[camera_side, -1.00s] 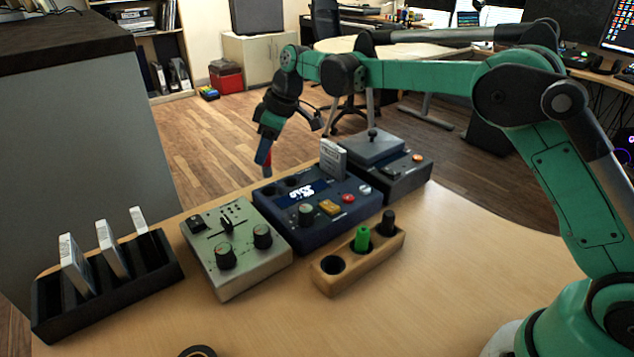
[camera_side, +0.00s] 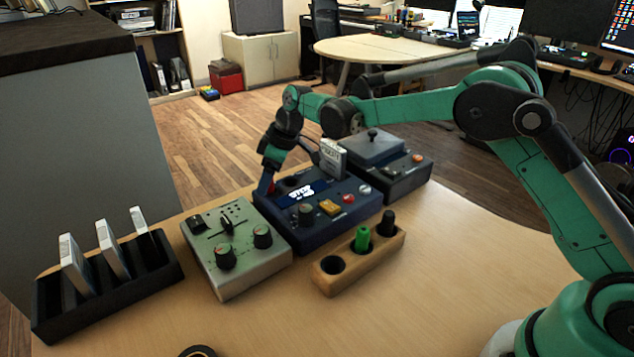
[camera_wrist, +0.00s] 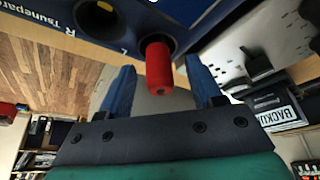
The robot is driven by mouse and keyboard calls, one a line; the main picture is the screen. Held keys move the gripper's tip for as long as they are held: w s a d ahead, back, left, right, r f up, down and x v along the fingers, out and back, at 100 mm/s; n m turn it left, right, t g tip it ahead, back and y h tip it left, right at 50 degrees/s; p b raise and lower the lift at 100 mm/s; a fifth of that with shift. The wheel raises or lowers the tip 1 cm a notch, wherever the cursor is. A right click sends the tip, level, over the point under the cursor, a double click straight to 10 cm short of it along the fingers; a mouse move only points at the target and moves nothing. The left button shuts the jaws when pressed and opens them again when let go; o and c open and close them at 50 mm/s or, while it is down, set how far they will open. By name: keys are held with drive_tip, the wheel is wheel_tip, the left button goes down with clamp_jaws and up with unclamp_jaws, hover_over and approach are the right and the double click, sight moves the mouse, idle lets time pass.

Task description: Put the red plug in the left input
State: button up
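A second round socket (camera_wrist: 94,17), marked R, is empty. My gripper (camera_wrist: 160,80) has its two blue fingers on either side of the plug, with a gap showing on each side. In the side view my gripper (camera_side: 266,189) is down at the left end of the blue device and mostly hides the plug, a bit of red (camera_side: 271,186) showing. How deep the plug sits is hard to tell.
A grey mixer box (camera_side: 237,250) stands close to the left. A dark box (camera_side: 395,175) with a raised plate is at the right. A wooden holder (camera_side: 330,283) with green and black plugs and an empty hole is in front. A black rack (camera_side: 105,300) holds white cartridges.

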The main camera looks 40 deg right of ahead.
drive_tip(key=v, duration=1.2)
drive_tip(key=s+d+f+m+t+h, duration=0.1)
drive_tip(key=s+m, duration=0.3)
drive_tip(key=s, duration=0.6)
drive_tip(key=s+d+f+m+t+h, duration=0.2)
drive_tip(key=s+m, duration=0.3)
drive_tip(key=s, duration=0.5)
drive_tip(key=shift+s+d+t, duration=0.2)
drive_tip(key=shift+d+t, duration=0.25)
drive_tip(key=shift+t, duration=0.05)
